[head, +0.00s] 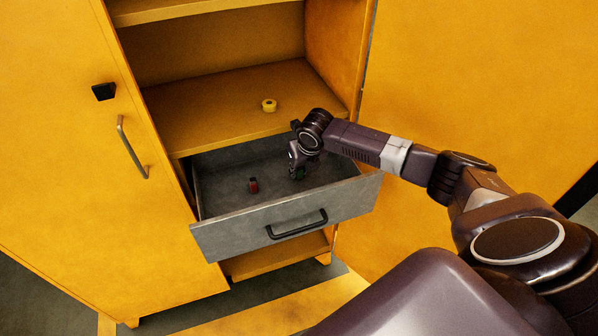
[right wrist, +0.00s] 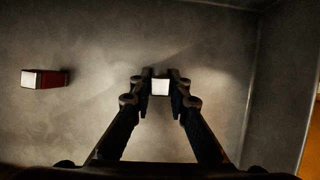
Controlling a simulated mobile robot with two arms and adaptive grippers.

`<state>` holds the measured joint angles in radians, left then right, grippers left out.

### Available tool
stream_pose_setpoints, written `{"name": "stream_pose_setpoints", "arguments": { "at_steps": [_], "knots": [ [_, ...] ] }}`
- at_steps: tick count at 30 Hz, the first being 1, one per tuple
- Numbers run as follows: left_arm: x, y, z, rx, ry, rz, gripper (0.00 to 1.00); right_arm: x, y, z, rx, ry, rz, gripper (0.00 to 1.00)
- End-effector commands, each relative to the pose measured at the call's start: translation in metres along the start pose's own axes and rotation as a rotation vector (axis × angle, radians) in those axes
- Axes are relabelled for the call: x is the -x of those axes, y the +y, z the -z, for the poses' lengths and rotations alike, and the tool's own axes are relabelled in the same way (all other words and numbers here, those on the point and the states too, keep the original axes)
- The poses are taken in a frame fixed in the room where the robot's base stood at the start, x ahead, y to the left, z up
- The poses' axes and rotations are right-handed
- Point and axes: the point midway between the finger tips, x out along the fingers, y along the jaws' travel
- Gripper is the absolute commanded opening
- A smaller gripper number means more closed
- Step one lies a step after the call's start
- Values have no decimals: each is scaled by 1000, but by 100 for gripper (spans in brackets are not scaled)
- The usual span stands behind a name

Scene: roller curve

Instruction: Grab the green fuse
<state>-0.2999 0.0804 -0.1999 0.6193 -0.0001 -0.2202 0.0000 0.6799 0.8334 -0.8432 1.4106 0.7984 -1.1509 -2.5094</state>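The green fuse (head: 300,174) is in the grey drawer, mostly hidden behind my right gripper in the head view; only a little green shows. In the right wrist view its white end (right wrist: 160,87) lies between the fingertips. My right gripper (head: 297,165) reaches down into the right part of the drawer. Its fingers (right wrist: 160,80) are closed in against both sides of the fuse. I cannot tell whether the fuse is clear of the drawer floor. My left gripper is not in view.
The open drawer (head: 231,222) also holds a red fuse (head: 253,185), seen at the left of the right wrist view (right wrist: 45,79). A yellow round object (head: 269,105) sits on the shelf above. Yellow cabinet doors (head: 81,170) flank the drawer. The drawer floor between the fuses is clear.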

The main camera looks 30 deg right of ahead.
Motion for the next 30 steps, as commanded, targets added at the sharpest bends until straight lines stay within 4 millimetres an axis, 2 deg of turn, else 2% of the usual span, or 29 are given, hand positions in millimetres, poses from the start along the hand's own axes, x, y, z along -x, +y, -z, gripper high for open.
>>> {"name": "stream_pose_setpoints", "arguments": {
  "at_steps": [1, 3, 14, 19, 23, 30],
  "knots": [
    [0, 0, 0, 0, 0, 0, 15, 0, 0, 0, 0, 0, 0, 6],
    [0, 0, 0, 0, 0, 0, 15, 0, 0, 0, 0, 0, 0, 0],
    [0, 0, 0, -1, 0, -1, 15, 2, 0, -2, 0, -1, 0, 0],
    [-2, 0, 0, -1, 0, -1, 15, 14, -1, -8, 0, -5, 0, 0],
    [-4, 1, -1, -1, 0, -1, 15, 34, 0, -16, 0, -6, 0, 0],
    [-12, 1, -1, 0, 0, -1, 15, 100, 0, -44, 0, -10, -1, 0]
  ]
}}
